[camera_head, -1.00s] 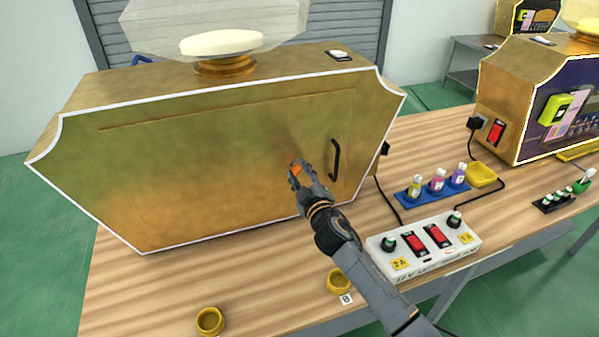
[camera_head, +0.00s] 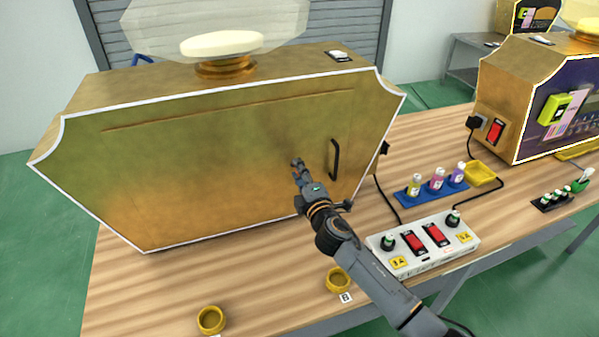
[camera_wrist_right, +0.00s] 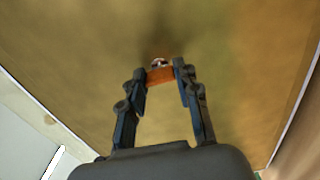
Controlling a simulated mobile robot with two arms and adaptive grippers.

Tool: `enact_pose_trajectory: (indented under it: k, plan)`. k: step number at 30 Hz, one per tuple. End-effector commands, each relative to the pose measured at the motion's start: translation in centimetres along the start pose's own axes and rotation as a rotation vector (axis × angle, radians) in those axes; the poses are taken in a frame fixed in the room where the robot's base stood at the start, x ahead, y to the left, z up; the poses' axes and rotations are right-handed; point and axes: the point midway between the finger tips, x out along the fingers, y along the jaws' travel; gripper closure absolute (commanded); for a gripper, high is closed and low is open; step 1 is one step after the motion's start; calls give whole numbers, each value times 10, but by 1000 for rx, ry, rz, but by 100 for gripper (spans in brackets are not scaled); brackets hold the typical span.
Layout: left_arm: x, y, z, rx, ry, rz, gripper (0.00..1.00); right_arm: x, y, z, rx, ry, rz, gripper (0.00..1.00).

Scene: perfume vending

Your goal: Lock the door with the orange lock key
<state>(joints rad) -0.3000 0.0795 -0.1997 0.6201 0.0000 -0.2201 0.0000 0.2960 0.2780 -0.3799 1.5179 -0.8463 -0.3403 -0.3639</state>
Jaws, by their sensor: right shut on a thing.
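The orange lock key (camera_wrist_right: 160,76) is between the fingertips of my right gripper (camera_wrist_right: 159,80) in the right wrist view. The key's far end meets a small round metal lock (camera_wrist_right: 159,62) on the gold door panel; how deep it sits cannot be told. In the head view my right gripper (camera_head: 297,163) is close to the door (camera_head: 220,165), left of its black handle (camera_head: 335,159). The fingers largely hide the key and lock there. The door lies flush with the gold machine's front. My left gripper is not in view.
A white switch box (camera_head: 424,243) stands on the wooden table (camera_head: 270,290) right of my right arm. Small bottles in a blue rack (camera_head: 432,190) stand behind it. Two yellow round caps (camera_head: 211,320) (camera_head: 338,280) lie near the front edge.

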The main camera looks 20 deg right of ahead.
Motion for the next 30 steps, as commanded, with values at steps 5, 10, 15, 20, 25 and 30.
enact_pose_trajectory:
  k: [5,10,15,20,25,30]
  plan:
    - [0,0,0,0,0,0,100,0,-1,0,-29,1,-1,100]
    - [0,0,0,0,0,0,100,0,-1,0,-37,1,-1,100]
    - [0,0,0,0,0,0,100,0,-1,0,-36,1,-1,100]
    - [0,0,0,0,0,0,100,0,-1,0,-36,1,-1,54]
    - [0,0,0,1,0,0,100,0,-1,0,-35,1,-1,45]
    - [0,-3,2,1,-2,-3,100,-1,0,0,-34,0,-1,45]
